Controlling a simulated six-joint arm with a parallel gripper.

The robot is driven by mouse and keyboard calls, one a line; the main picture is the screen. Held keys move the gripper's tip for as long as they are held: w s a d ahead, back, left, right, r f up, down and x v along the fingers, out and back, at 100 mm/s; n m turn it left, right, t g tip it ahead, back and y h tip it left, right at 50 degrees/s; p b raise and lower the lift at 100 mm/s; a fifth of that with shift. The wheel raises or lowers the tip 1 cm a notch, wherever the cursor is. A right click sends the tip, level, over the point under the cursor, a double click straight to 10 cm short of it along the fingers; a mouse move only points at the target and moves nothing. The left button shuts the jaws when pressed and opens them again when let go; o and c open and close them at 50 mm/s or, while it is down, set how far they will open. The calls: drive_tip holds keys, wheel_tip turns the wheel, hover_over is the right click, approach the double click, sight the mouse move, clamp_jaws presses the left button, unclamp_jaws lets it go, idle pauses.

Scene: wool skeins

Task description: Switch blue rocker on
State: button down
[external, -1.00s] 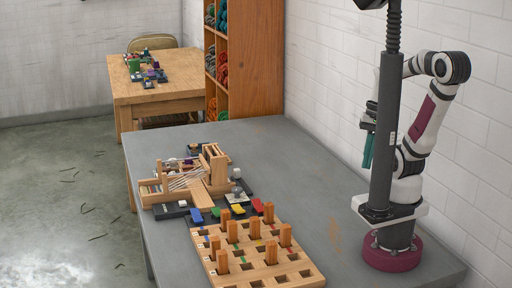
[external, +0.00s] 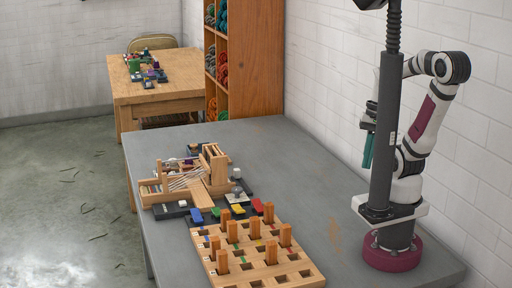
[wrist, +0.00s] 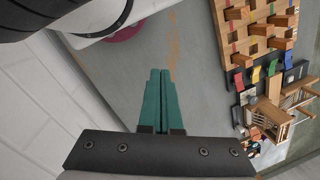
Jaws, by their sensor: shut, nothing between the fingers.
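The blue rocker (external: 197,215) is the leftmost of a row of coloured rockers on a dark base, between the wooden loom-like rig and the peg board. In the wrist view the blue rocker (wrist: 256,74) shows at the right. Its tilt is too small to tell. My gripper (wrist: 160,72) has two green fingers pressed together with nothing between them. In the external view my gripper (external: 368,150) hangs beside the dark post, well to the right of the rockers and above the table.
Green, yellow and red rockers (external: 257,206) sit beside the blue one. The peg board (external: 262,262) with upright wooden pegs stands in front, and the wooden rig (external: 190,180) behind. The grey table (external: 305,170) is clear between them and my arm.

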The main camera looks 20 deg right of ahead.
drive_tip(key=w+d+n+t+h, duration=0.1)
drive_tip(key=w+n+t+h, duration=0.45)
drive_tip(key=w, duration=1.05)
drive_tip(key=w+a+f+n+t+y, duration=0.1)
drive_tip(key=w+a+n+t+y, duration=0.1)
drive_tip(key=w+a+n+y, duration=0.55)
drive_tip(key=s+a+f+n+g+y, duration=0.1)
drive_tip(key=a+n, duration=0.3)
drive_tip(key=a, duration=0.5)
drive_tip(key=s+a+f+n+g+y, duration=0.1)
drive_tip(key=a+f+n+g+y, duration=0.1)
drive_tip(key=a, duration=0.7)
drive_tip(key=s+a+f+n+g+y, duration=0.1)
drive_tip(key=a+f+n+y, duration=0.1)
drive_tip(key=a+n, duration=0.4)
drive_tip(key=a+f, duration=0.1)
drive_tip(key=a, duration=0.3)
drive_tip(key=shift+s+f, duration=0.25)
drive_tip(key=shift+s, duration=0.1)
drive_tip(key=shift+g, duration=0.25)
